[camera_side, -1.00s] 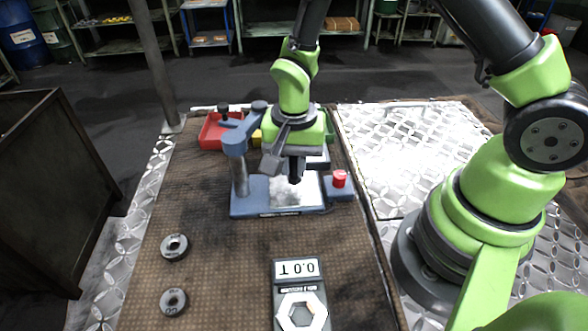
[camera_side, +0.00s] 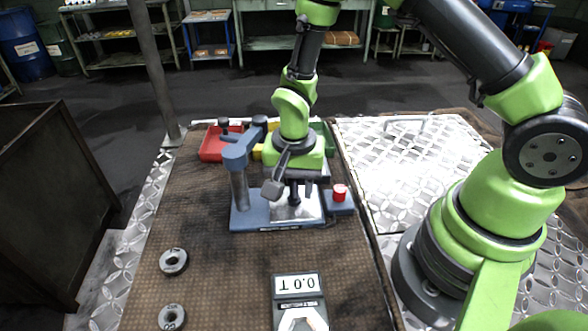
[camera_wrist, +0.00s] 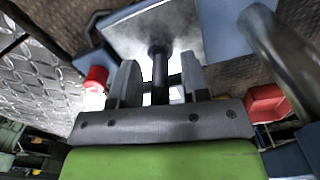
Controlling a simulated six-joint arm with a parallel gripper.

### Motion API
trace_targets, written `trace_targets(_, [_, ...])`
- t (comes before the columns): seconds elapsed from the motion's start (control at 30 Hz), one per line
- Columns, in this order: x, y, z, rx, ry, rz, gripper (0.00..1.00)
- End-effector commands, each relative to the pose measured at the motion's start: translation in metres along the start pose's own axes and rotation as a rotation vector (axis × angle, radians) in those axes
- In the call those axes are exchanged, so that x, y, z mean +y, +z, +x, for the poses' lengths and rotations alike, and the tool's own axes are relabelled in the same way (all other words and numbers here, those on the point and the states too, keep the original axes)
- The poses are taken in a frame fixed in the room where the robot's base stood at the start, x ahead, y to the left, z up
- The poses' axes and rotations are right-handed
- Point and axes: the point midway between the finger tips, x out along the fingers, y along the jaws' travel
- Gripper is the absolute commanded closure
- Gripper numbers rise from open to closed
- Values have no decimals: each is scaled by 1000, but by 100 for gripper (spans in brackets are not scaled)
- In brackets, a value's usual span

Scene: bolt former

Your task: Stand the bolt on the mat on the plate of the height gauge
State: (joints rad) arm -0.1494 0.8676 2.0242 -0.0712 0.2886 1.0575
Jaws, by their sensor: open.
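The dark bolt (camera_wrist: 159,68) stands upright, wide end down, on the silver plate (camera_wrist: 185,25) of the height gauge. My gripper (camera_wrist: 158,78) is open around it, one finger on each side, with gaps between fingers and bolt in the wrist view. In the side view my gripper (camera_side: 293,183) is low over the gauge plate (camera_side: 309,207), and the bolt's lower part (camera_side: 294,199) shows beneath it. The blue height gauge (camera_side: 239,190) has its post and arm left of my gripper. The bolt's upper part is hidden by my gripper.
A red button (camera_side: 339,192) sits on the gauge's right side. A red bin (camera_side: 213,146) and partly hidden yellow and green bins stand behind. The brown surface between is clear.

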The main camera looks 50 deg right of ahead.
Motion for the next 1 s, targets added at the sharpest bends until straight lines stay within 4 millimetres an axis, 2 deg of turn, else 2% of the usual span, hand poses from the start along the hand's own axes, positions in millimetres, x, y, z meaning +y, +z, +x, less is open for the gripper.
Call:
trace_targets(0.17, [-1,-1,-24,3,-6,0,58])
trace_targets(0.5, [-1,0,-94,4,-7,-1,58])
trace_targets(0.7, [0,0,-117,2,-3,-1,58])
trace_targets(0.87, [0,0,-123,2,-5,-3,58])
trace_targets(1.0, [7,1,-146,18,-63,-49,58])
